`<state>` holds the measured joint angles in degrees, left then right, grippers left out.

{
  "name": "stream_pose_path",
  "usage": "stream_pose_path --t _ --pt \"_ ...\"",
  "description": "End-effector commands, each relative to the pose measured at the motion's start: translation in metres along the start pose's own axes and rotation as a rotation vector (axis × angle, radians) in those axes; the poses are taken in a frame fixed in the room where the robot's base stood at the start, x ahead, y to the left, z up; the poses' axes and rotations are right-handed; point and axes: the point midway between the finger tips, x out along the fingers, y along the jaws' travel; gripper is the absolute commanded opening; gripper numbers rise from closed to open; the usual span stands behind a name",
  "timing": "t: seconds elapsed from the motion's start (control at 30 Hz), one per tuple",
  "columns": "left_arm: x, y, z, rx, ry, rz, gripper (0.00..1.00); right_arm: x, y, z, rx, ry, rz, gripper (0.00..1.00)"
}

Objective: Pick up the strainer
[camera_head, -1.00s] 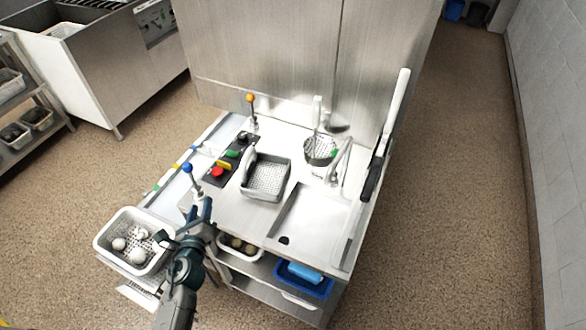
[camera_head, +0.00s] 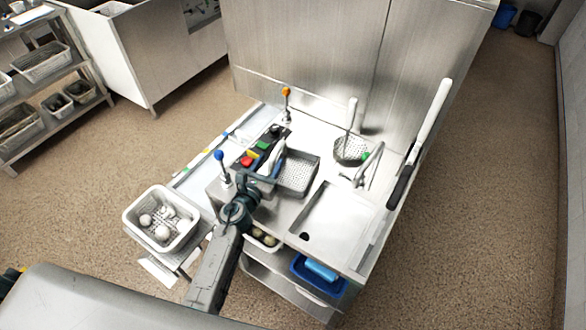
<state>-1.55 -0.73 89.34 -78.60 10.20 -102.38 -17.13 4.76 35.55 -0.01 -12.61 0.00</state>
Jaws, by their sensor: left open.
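A round perforated strainer (camera_head: 351,151) with an upright white handle stands at the back of the steel counter, beside the tap. A grey rectangular perforated basket (camera_head: 298,174) with a raised handle sits left of centre on the counter. My left gripper (camera_head: 263,176) is open at the left side of this basket, close to its handle. My gripper and arm hide part of the basket's near left side, and I cannot tell whether they touch. My right gripper is not in view.
A control panel with coloured buttons (camera_head: 247,161) and a blue-knobbed lever (camera_head: 220,156) stand left of the basket. A sink (camera_head: 333,217) lies to the right. A white basket with white round items (camera_head: 131,220) stands at the left. A blue bin (camera_head: 318,284) sits on the lower shelf.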

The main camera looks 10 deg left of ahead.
Motion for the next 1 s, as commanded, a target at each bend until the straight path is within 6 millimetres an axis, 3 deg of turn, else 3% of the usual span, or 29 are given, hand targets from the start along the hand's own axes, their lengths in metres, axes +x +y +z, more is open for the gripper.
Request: stream_pose_path --t 0.2,0.53,0.77,1.0 --pt "0.033 -0.003 0.004 -0.002 -0.002 0.000 0.45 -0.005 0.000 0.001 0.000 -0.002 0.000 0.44" --pt "0.039 -0.003 0.004 0.000 -0.001 0.000 0.45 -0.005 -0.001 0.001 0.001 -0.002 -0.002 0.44" --pt "0.039 -0.003 0.004 -0.001 -0.001 0.000 0.00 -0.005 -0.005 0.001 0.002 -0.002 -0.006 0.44" --pt "0.039 -0.003 0.004 -0.001 -0.002 0.000 0.00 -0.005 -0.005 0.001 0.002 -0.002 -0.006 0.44"
